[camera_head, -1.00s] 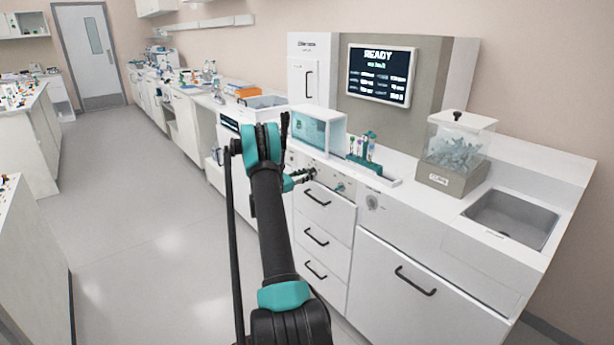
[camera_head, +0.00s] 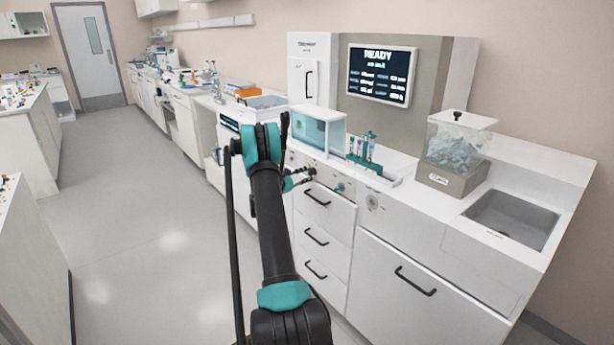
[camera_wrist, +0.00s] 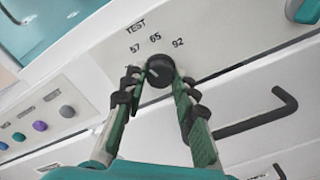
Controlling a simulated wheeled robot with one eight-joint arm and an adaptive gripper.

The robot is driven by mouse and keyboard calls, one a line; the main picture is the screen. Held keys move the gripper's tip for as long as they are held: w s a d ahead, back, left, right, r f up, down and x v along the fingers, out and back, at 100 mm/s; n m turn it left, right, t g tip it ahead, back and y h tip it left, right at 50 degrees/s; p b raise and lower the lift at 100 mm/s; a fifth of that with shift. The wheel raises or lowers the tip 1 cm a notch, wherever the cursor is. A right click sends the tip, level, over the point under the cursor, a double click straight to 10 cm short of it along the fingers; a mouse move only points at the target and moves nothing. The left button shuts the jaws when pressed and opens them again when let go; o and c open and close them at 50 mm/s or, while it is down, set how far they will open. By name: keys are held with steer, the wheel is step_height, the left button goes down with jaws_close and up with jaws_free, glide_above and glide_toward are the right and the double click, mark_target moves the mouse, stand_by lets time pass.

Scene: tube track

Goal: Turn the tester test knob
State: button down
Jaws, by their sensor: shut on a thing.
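The black test knob (camera_wrist: 157,71) sits on the white front panel of the tester, under the printed word TEST and the numbers 57, 65 and 92. In the wrist view my gripper (camera_wrist: 158,82) has one teal finger on each side of the knob, shut on it. The knob's pale pointer mark shows at its left part. In the head view my gripper (camera_head: 303,176) is at the panel below the teal-windowed box (camera_head: 319,130), and the knob is hard to make out there. The screen (camera_head: 380,74) above the counter reads READY.
Several coloured buttons (camera_wrist: 40,126) sit left of the knob. A black drawer handle (camera_wrist: 262,112) is at the right, below the panel. A tube rack (camera_head: 368,155), a clear bin (camera_head: 457,150) and a sink (camera_head: 512,218) are along the counter. The floor (camera_head: 130,230) at left is clear.

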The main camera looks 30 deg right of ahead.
stand_by(0.3)
steer(key=c, duration=1.2)
jaws_free()
steer(key=shift+a, duration=0.1)
steer(key=a, duration=0.8)
steer(key=s+a, duration=0.1)
steer(key=a, duration=0.3)
steer(key=s+a+r+m+t+y, duration=0.1)
steer(key=s+a+r+m+y, duration=0.2)
steer(key=s+a+r+y, duration=0.25)
steer(key=s+a+f+m+y, duration=0.2)
steer(key=s+a+y, duration=0.2)
steer(key=s+a, duration=0.6)
steer(key=s+a+f+m+t+y, duration=0.1)
steer(key=s+a+m+y, duration=0.2)
steer(key=s+a, duration=0.8)
steer(key=s+a+f+m+t+y, duration=0.1)
steer(key=s+a+y, duration=0.4)
steer(key=s+a, duration=0.6)
steer(key=shift+s+a+f+m+y, duration=0.15)
steer(key=shift+s+f+m+y, duration=0.1)
steer(key=shift+s+f+m, duration=0.7)
